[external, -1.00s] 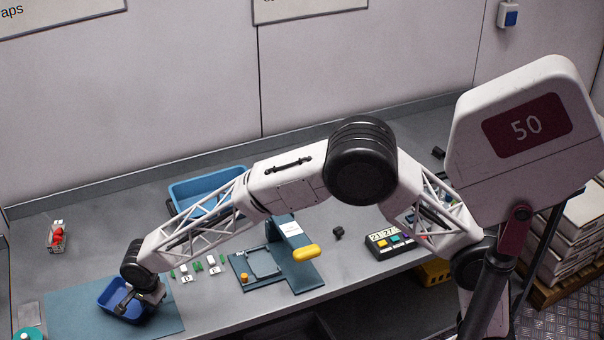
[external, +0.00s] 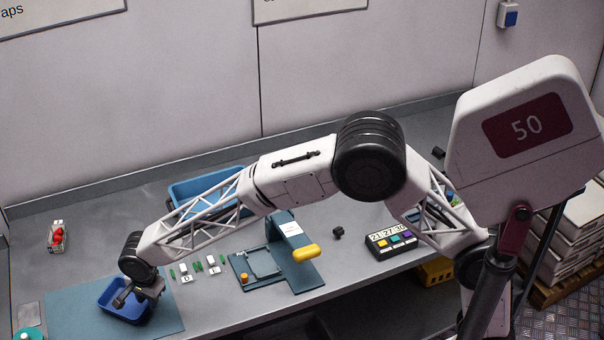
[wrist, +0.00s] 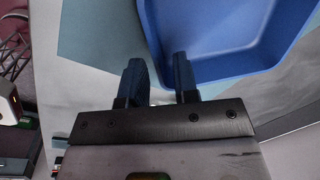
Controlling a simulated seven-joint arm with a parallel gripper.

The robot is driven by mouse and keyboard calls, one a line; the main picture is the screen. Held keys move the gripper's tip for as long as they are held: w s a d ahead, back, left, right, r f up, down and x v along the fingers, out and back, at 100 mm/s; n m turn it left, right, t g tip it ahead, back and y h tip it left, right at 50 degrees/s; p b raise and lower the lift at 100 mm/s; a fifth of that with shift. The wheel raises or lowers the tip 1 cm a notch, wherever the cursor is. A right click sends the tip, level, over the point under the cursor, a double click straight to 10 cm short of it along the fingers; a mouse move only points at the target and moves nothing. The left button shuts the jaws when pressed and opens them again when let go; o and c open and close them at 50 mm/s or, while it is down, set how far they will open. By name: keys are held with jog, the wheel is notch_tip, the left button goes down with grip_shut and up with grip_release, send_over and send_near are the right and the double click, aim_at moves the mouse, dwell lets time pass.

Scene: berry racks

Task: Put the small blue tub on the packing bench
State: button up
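The small blue tub (external: 112,299) sits on the blue-green mat (external: 66,312) at the left front of the grey bench (external: 120,205). It is empty as far as I see. My gripper (external: 122,298) is over the tub, pointing down. In the wrist view the tub (wrist: 230,40) fills the upper right. My gripper's two dark fingers (wrist: 158,72) stand apart there, with the tub's near corner in or just above the gap. The right finger overlaps the tub in the picture. I see no finger pressed on its wall.
A larger blue tub (external: 190,187) stands behind my forearm. Small white and green pieces, a scale-like stand (external: 290,240) and a timer box (external: 390,240) lie rightward. A teal-lidded item (external: 28,334) is at the front left corner.

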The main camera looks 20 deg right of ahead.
notch_tip(320, 180, up, 9)
jog(key=shift+s+d, duration=0.4)
jog(key=shift+r, duration=0.1)
dwell(0.8)
